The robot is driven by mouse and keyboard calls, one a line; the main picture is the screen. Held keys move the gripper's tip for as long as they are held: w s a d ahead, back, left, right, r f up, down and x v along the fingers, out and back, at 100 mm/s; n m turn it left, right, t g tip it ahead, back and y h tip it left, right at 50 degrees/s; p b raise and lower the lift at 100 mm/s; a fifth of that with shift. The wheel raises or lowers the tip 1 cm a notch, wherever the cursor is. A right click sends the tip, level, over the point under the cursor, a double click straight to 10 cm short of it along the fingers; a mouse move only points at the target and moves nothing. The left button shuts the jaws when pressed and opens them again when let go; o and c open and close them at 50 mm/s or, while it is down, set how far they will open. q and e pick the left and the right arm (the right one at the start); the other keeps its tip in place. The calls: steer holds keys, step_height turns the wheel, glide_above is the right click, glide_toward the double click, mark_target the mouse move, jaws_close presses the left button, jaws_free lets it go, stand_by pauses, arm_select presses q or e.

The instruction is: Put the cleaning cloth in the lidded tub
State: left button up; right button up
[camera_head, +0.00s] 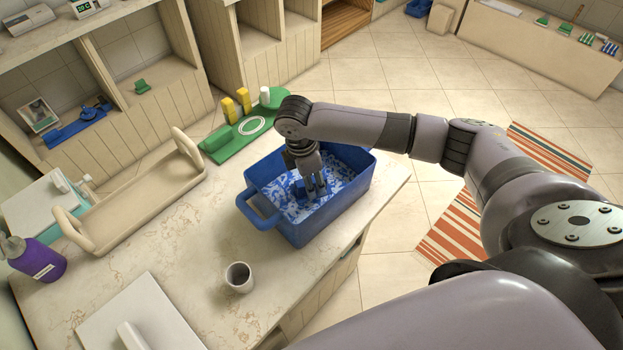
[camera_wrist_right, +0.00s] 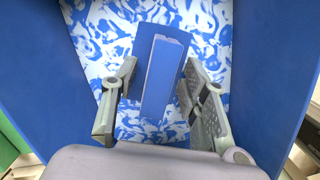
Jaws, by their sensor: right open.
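A deep blue bin (camera_head: 318,218) with a side handle stands on the counter. Blue-and-white patterned material (camera_head: 345,165) covers its floor; I cannot tell whether it is a cloth or a liner. My right gripper (camera_head: 314,188) points down inside the bin. I cannot tell for sure that this is the cleaning cloth. A white slab with a raised grip (camera_head: 160,320), perhaps a lid, lies at the front left. My left gripper is out of view.
A grey cup (camera_head: 239,277) stands in front of the bin. A beige handled tray (camera_head: 140,200), a purple bottle (camera_head: 38,260) and a white-topped teal box (camera_head: 30,208) are at left. A green board (camera_head: 222,142) with yellow items lies behind. Bare counter (camera_head: 175,255) separates them.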

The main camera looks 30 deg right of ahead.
step_height(320, 180, up, 12)
steer(key=a+b, duration=0.1)
steer(key=shift+a, duration=0.4)
steer(key=shift+w, duration=0.1)
